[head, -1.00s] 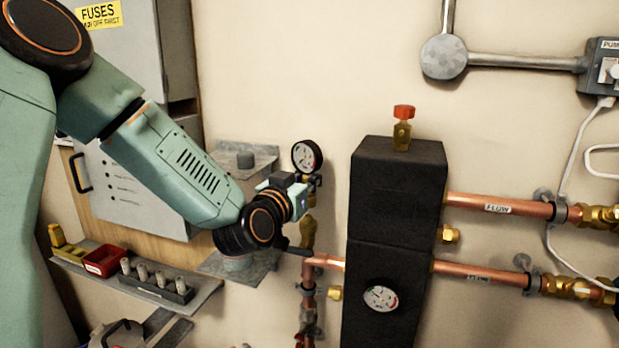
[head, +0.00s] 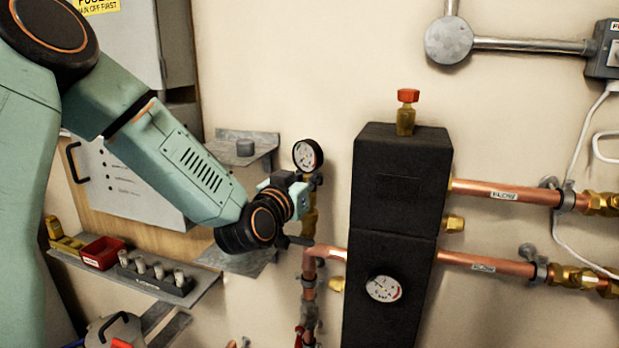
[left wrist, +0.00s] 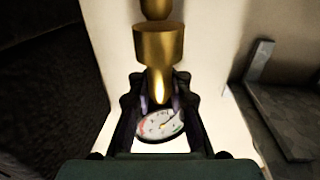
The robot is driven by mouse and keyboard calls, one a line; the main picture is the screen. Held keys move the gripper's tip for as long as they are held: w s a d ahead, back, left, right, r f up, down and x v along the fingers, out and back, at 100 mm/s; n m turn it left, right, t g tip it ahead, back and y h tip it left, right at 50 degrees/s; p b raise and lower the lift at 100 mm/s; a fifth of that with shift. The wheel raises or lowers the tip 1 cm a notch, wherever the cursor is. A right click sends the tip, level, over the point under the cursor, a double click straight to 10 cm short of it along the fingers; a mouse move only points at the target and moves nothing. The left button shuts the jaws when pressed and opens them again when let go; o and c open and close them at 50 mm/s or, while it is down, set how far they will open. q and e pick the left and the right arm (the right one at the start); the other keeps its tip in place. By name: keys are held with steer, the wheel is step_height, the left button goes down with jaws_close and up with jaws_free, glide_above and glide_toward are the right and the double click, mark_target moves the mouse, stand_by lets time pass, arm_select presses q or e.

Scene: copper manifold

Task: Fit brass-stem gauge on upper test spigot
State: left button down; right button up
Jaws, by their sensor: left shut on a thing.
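The gauge (head: 307,155) has a round white dial with a black rim and stands upright left of the black block. My left gripper (head: 312,181) is shut on it just below the dial. In the left wrist view the dial (left wrist: 160,123) sits between the fingers and its brass stem (left wrist: 158,45) points to the picture's top. A brass fitting (head: 310,222) shows under the gripper, above the copper elbow. In the left wrist view more brass (left wrist: 155,8) lies beyond the stem; I cannot tell whether they touch. My right gripper is not in view.
The black block (head: 400,195) stands close right of the gripper, with a red-capped valve (head: 407,112) on top and another gauge (head: 383,288) on its front. Copper pipes (head: 490,262) run right. A shelf (head: 205,290) with a red bin (head: 103,252) is at left.

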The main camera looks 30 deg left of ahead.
arm_select(q)
steer(key=shift+r, duration=0.1)
steer(key=shift+w+a, duration=0.1)
steer(key=shift+w, duration=0.15)
stand_by(0.4)
stand_by(0.3)
steer(key=shift+f+b, duration=0.65)
steer(key=shift+f, duration=0.3)
stand_by(0.4)
steer(key=c, duration=1.2)
jaws_free()
steer(key=shift+s, duration=0.1)
steer(key=s, duration=0.5)
steer(key=shift+s+d, duration=0.35)
steer(key=shift+s, duration=0.05)
steer(key=shift+s+d, duration=0.2)
steer(key=shift+s, duration=0.6)
